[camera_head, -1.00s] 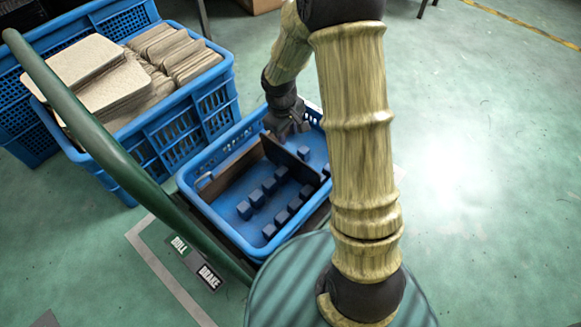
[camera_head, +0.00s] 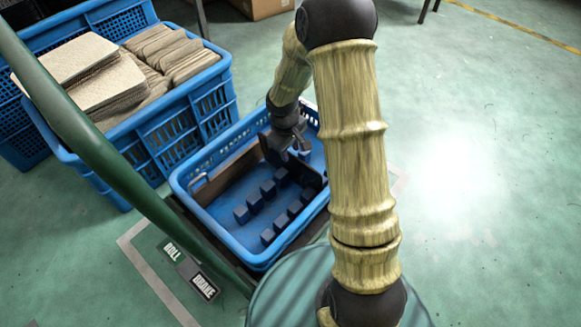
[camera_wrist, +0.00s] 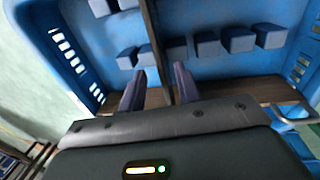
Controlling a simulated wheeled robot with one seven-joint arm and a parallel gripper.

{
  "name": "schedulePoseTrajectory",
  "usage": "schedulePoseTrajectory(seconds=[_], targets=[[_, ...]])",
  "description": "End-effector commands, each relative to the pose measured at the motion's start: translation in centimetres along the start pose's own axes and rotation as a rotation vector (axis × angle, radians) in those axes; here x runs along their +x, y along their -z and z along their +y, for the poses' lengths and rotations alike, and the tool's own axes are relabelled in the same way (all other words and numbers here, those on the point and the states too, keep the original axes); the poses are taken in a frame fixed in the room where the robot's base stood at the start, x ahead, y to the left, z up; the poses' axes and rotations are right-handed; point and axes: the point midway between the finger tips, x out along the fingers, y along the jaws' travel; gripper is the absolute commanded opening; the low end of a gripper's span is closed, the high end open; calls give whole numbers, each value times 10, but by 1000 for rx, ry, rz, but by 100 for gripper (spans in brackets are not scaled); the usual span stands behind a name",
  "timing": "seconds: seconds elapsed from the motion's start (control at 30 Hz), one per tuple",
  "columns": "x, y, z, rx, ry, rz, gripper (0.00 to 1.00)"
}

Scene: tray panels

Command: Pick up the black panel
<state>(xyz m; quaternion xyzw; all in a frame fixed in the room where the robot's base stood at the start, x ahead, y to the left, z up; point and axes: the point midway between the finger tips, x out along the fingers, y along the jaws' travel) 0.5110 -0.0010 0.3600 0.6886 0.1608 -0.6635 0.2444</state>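The black panel (camera_head: 309,174) stands on edge across the inside of the blue tray (camera_head: 222,236), partly hidden by my gripper in the head view. In the wrist view the panel (camera_wrist: 155,38) is a thin dark brown strip running away between my fingers. My gripper (camera_head: 293,147) is low at the tray, over the panel's far end. In the wrist view my gripper (camera_wrist: 160,76) is open, with one finger on each side of the panel. Whether the fingers touch it cannot be told.
A brown panel (camera_head: 231,167) lines one inner wall of the tray. Several blue blocks (camera_head: 254,201) stand in rows on the tray floor. A blue crate (camera_head: 158,133) of stacked tan boards stands to the left. A green bar (camera_head: 111,158) crosses the left side. The floor at right is clear.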

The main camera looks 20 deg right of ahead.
Motion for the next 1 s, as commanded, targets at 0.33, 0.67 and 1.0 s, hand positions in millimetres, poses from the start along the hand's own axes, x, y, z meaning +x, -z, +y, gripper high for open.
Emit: schedulePoseTrajectory(seconds=[0.33,0.67,1.0], targets=[[30,2,-3,-1,0,0,33],[53,2,-3,0,0,1,33],[52,2,-3,0,0,0,33]])
